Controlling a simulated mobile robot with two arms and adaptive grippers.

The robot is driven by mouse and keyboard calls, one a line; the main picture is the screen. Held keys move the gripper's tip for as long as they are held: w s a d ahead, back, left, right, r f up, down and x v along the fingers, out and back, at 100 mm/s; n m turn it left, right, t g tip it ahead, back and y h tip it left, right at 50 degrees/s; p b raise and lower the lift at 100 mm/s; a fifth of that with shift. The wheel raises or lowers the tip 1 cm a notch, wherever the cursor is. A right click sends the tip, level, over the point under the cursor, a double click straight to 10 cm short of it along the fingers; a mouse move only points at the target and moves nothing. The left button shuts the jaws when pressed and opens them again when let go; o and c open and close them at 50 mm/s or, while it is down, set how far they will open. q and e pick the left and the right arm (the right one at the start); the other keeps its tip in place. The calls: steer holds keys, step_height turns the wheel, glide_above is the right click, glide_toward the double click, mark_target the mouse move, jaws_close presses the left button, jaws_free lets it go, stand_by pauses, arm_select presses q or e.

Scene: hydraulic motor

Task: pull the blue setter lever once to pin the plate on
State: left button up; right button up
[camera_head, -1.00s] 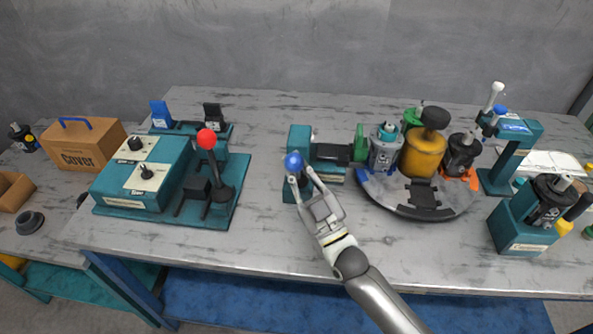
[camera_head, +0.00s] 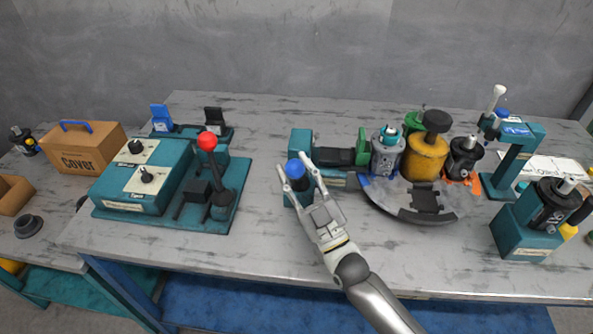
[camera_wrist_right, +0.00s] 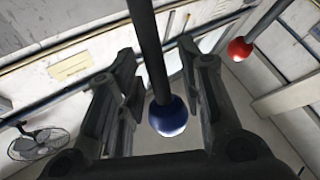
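The blue lever knob (camera_head: 295,169) stands at the front of the teal setter (camera_head: 301,140), left of the turntable. My right gripper (camera_head: 293,164) is around the knob with its fingers spread, one on each side. In the right wrist view the blue ball (camera_wrist_right: 168,117) on its dark rod sits between the open fingers (camera_wrist_right: 163,80), with a visible gap on both sides. A green part (camera_head: 362,147) at the setter's right end faces a grey motor body (camera_head: 387,155) on the turntable. I cannot tell a separate plate. My left gripper is not in view.
A red-knobbed lever (camera_head: 207,142) stands on the teal control station to the left; it also shows in the right wrist view (camera_wrist_right: 239,49). The turntable (camera_head: 403,208) carries several motor parts and a yellow cylinder (camera_head: 425,157). The table between station and setter is clear.

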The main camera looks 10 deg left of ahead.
steer(key=shift+f, duration=0.2)
steer(key=shift+s+d+f, duration=0.2)
steer(key=shift+d, duration=0.05)
steer(key=s+d+f, duration=0.1)
steer(key=s+d, duration=0.9)
steer(key=s, duration=0.2)
steer(key=shift+s+f, duration=0.15)
steer(key=shift+f, duration=0.2)
steer(key=shift+c, duration=0.4)
